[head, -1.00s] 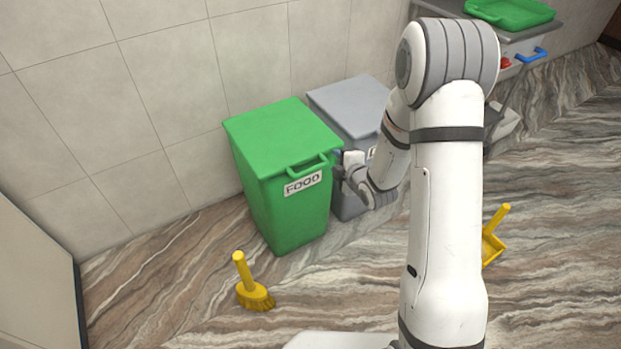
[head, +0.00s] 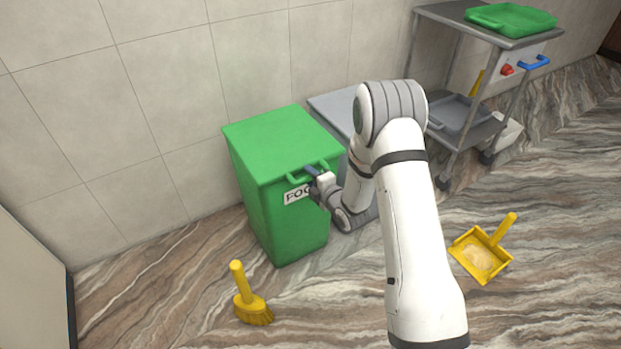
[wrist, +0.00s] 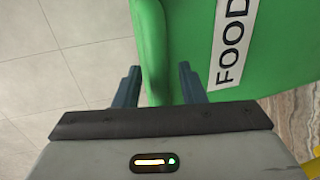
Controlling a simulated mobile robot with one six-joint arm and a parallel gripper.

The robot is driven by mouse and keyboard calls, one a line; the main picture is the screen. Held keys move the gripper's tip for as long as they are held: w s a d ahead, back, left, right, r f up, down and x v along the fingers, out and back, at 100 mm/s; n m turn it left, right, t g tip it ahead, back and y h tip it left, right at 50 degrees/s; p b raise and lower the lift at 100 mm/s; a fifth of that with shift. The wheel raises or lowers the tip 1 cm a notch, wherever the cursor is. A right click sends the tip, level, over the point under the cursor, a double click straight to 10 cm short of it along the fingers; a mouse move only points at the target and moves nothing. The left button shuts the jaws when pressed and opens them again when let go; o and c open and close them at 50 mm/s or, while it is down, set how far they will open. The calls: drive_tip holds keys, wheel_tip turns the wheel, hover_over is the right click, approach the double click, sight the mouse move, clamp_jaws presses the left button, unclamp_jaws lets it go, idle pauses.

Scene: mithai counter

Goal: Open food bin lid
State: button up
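The green food bin (head: 285,225) stands against the wall, its FOOD label partly hidden by my gripper in the head view. Its green lid (head: 275,140) lies flat and closed. A green handle (head: 322,167) juts from the lid's front edge. My gripper (head: 311,171) is at this handle. In the wrist view, my gripper (wrist: 160,86) has its two dark fingers apart, with the handle bar (wrist: 153,50) between them. A gap shows between the bar and the right finger, so it looks open around the handle. The FOOD label (wrist: 233,40) is beside it.
A grey bin (head: 335,105) stands right of the green one, partly behind my arm. A metal trolley (head: 440,15) with a green tray (head: 510,19) is at the back right.

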drive_tip(key=shift+w, duration=0.1)
drive_tip(key=shift+c, duration=0.6)
clamp_jaws()
drive_tip(key=shift+a, duration=0.15)
